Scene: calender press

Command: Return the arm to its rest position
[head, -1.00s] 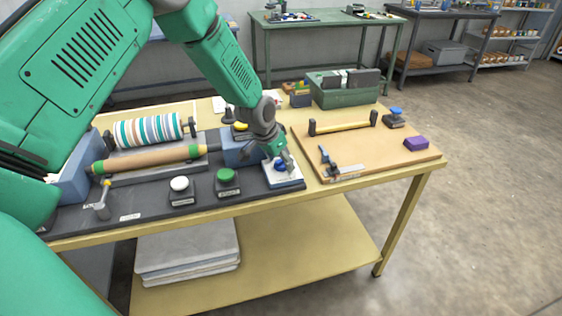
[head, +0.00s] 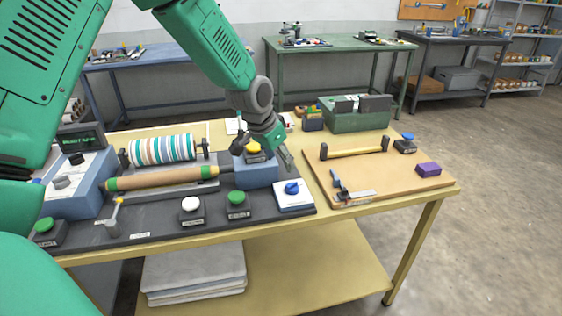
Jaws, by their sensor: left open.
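My left gripper (head: 264,152) is open and empty. It hangs over the back right part of the calender press, in front of the yellow button (head: 254,147) in the picture. The blue knob (head: 292,188) on its white plate sits below and to the right of the fingers, apart from them. My left arm comes in from the left and bends down at an elbow at the top. The press has a striped roller (head: 162,149) and a wooden roller with green ends (head: 160,178). My right gripper is not in view.
A white button (head: 190,204) and a green button (head: 237,198) stand along the press's front. A brown board (head: 390,170) with a yellow-barred handle and a purple block (head: 428,169) lies at right. A green box (head: 360,120) stands behind. The floor at right is clear.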

